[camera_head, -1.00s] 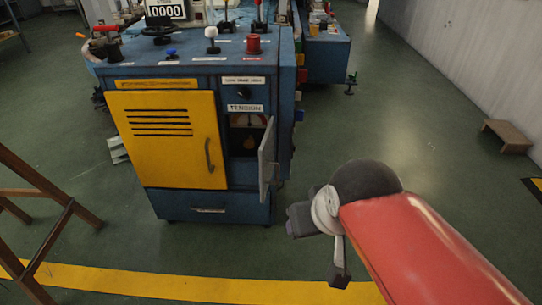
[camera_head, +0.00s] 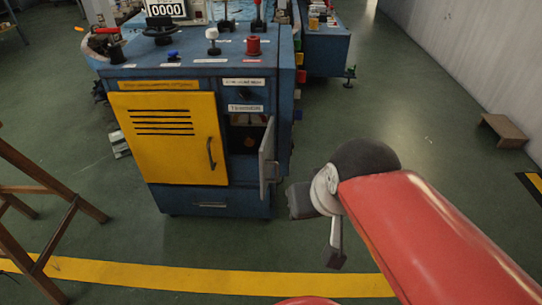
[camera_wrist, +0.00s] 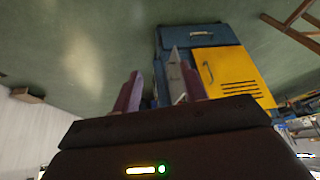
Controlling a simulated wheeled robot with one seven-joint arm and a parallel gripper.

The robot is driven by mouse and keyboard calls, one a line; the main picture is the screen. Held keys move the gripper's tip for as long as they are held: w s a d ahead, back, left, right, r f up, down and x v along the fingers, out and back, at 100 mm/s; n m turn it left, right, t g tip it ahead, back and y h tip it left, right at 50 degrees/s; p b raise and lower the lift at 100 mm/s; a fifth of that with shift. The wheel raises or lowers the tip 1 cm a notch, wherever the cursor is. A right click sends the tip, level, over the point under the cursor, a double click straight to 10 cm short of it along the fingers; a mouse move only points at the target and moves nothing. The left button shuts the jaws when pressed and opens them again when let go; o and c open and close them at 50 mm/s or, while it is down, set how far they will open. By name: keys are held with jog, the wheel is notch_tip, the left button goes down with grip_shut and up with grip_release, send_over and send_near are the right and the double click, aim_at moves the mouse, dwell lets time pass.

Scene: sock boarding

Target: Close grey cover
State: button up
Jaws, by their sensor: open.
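The grey cover (camera_head: 267,158) is a small hinged flap at the right edge of the opening under the TENSION label on the blue cabinet (camera_head: 210,202). It stands swung outward, and the dark recess (camera_head: 247,138) with a dial shows beside it. In the wrist view, which is upside down, the cover (camera_wrist: 177,74) stands edge-on near my right-hand finger. My gripper (camera_wrist: 160,72) is open, with its two purplish fingers apart and nothing visibly held between them. In the head view my wrist is right of the cover and lower in the picture. Contact with the cover cannot be told.
A yellow louvred door (camera_head: 168,140) with a dark handle is shut left of the recess. Knobs and levers stand on the cabinet top. A wooden stand (camera_head: 50,215) is at the left. A small brown step (camera_head: 503,131) lies by the right wall. Green floor is clear between.

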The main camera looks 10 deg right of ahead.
jog(key=w+m+y, duration=0.1)
jog(key=w+m, duration=0.2)
jog(key=w+d+m+g+y+b, duration=0.1)
jog(key=w+m, duration=0.2)
jog(key=w+m+g+y+b, duration=0.1)
jog(key=w+m, duration=0.2)
jog(key=m, duration=0.1)
jog(key=shift+d, duration=0.35)
grip_shut()
jog(key=w+d+m+y+b, duration=0.1)
jog(key=w+d+m+y, duration=0.2)
jog(key=w+m, duration=0.3)
jog(key=m+y+b, duration=0.2)
jog(key=m, duration=0.4)
send_near(263, 156)
notch_tip(263, 156, down, 5)
jog(key=a, duration=0.1)
jog(key=w+a, duration=0.1)
jog(key=shift+w+a+r, duration=0.15)
jog(key=shift+a, duration=0.25)
jog(key=shift+w+a, duration=0.2)
jog(key=shift+a, duration=0.25)
jog(key=shift+a+p, duration=0.1)
jog(key=shift+p, duration=0.2)
